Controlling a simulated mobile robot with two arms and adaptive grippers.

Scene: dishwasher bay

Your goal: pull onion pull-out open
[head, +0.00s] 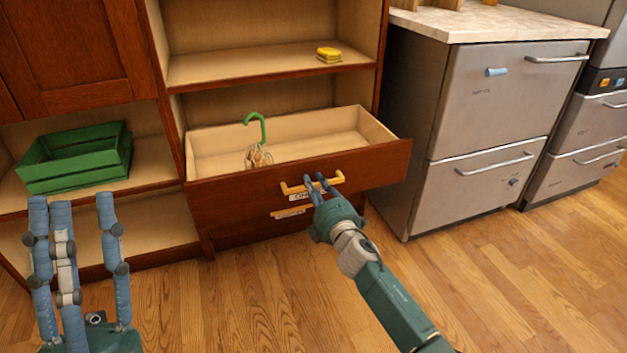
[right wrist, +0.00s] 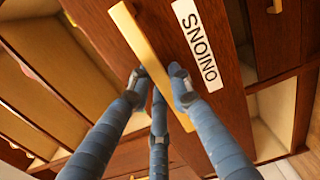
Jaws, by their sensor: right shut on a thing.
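The onion pull-out (head: 240,204) is a dark red-brown drawer with a pale wood inside, and it stands out from the cabinet, open. Its yellow bar handle (head: 335,180) is on the front, above a label partly hidden in the head view. The ONIONS label (right wrist: 200,45) reads clearly in the right wrist view. My right gripper (head: 318,184) is shut on the handle, its blue fingers around the bar, also seen in the right wrist view (right wrist: 160,85). My left gripper (head: 76,215) is at the lower left, fingers apart, empty, away from the drawer.
A net bag (head: 259,157) with a green hook (head: 256,122) is in the drawer. Another handle (head: 290,211) shows below. A green crate (head: 75,158) and a yellow object (head: 328,55) sit on shelves. Grey appliances (head: 497,110) stand right. The wooden floor in front is clear.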

